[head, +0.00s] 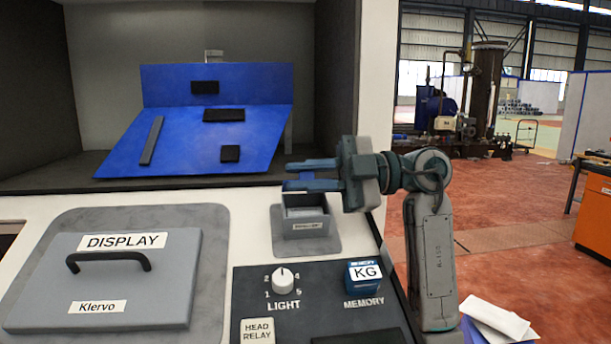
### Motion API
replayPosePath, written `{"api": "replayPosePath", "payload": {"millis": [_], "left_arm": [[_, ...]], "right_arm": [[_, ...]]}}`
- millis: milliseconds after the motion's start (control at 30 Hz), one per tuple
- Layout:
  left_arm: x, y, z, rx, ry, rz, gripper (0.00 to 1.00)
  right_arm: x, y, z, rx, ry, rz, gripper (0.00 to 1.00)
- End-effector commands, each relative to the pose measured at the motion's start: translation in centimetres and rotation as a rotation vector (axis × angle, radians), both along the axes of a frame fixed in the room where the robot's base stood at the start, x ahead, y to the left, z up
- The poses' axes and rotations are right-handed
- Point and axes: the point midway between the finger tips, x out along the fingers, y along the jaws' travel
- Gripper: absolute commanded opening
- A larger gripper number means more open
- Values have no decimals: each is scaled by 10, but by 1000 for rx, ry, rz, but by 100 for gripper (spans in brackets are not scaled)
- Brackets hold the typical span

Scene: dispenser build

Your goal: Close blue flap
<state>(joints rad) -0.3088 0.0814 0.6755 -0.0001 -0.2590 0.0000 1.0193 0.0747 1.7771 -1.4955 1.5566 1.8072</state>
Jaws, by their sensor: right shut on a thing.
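A small grey box (305,228) with a label on its front stands on a grey base plate at the centre right of the counter. Its top looks open, with a dark inside showing. A small blue flap (306,176) shows just above the box, mostly hidden by my fingers. My right gripper (312,175) comes in from the right above the box, its fingers pointing left. It is shut on the blue flap, one finger on the far side and one on the near side. My left gripper is not in view.
A large blue folded panel (190,138) with black pads stands in the recess behind. A grey lid marked DISPLAY (110,280) with a black handle lies at left.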

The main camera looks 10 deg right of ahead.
Motion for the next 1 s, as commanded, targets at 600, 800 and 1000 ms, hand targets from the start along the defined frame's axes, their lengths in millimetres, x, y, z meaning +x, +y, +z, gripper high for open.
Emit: {"api": "replayPosePath", "payload": {"millis": [600,800,1000], "left_arm": [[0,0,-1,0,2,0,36],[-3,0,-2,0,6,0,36],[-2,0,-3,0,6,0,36]], "right_arm": [[-1,0,-1,0,-33,-1,26],[-1,0,-1,0,-32,-1,35],[-1,-3,-2,-1,-32,-2,35]]}}
